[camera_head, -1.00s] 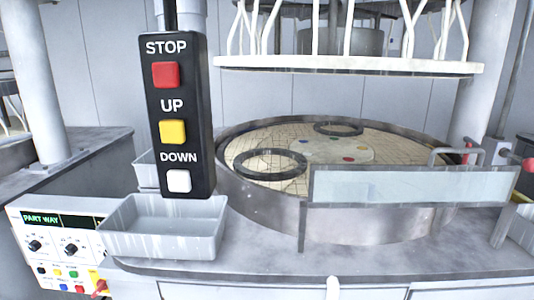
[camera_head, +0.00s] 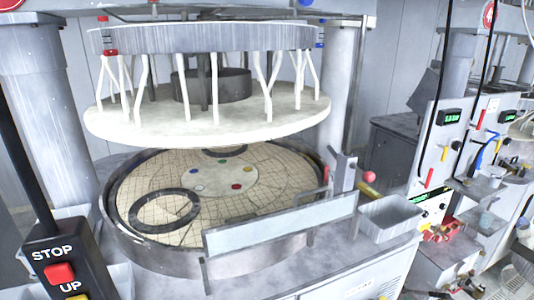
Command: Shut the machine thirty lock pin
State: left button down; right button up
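A polishing machine fills the middle of the view. Its upper plate (camera_head: 215,118) hangs raised above a round tiled platen (camera_head: 240,190). A grey bracket (camera_head: 343,172) stands at the right of the platen rim, with a red ball knob (camera_head: 369,178) beside it. I cannot tell whether this knob is the lock pin, or whether it is open or shut. Red fittings (camera_head: 110,51) and blue fittings (camera_head: 320,32) show near the upper plate. No machine number is readable. Neither of my grippers is in view.
A black pendant (camera_head: 70,262) with STOP and UP buttons hangs at lower left. A splash guard (camera_head: 280,225) crosses the platen's front. A grey tray (camera_head: 390,218) sits right of it. More machines with panels (camera_head: 440,150) stand at right.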

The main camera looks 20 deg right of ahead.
aim_at(369, 176)
jog(key=z, duration=1.3)
